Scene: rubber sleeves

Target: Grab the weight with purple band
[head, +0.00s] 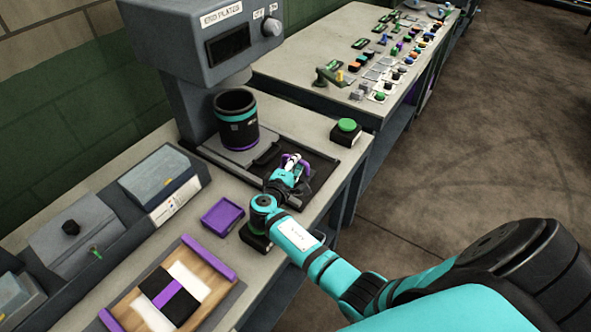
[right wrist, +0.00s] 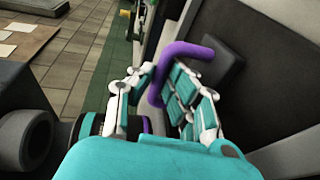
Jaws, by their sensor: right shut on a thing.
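A black cylinder (head: 237,118) with a teal band and a purple band at its foot stands upright under the press head. My right gripper (head: 294,163) is to its right, over the dark press plate, apart from it. In the right wrist view, my right gripper (right wrist: 170,88) has its fingers closed around a bent purple handle (right wrist: 190,48). The handle shows only in part in the head view (head: 305,162), behind the fingers. A black piece with a purple stripe (head: 172,298) lies on a wooden tray at the lower left. My left gripper is not in view.
The grey press (head: 200,50) stands at the back of the bench. A green button (head: 347,126) is to the right of its plate. A small purple tray (head: 222,215) lies on the bench. A second bench (head: 340,75) with several small parts extends behind.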

